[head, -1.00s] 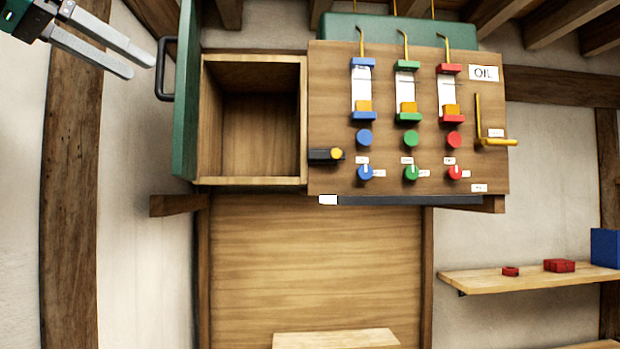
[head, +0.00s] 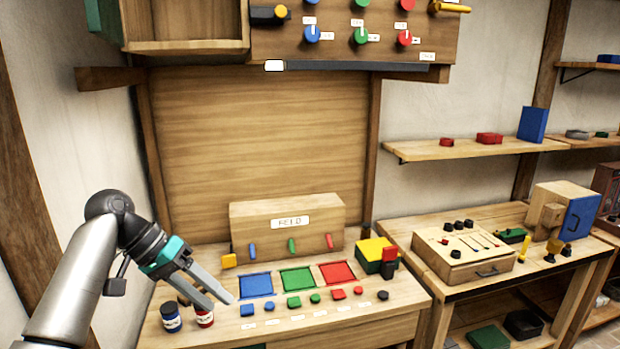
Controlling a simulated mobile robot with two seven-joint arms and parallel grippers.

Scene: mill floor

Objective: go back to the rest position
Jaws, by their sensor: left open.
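My left gripper (head: 217,299) is open and empty, with two grey fingers pointing down and to the right. It is over the left part of the workbench (head: 390,325), in front of a red jar (head: 204,318) that it partly hides. The blue tray (head: 256,285) lies just to the right of the fingertips. I cannot tell how high the fingers are above the bench. My right gripper does not show.
A blue jar (head: 171,318) stands left of the fingers. Green (head: 298,281) and red (head: 338,272) trays and several small coloured pieces lie on the bench. A wooden box (head: 287,225) stands behind. The oil panel (head: 350,35) hangs above; a second bench (head: 470,285) is at right.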

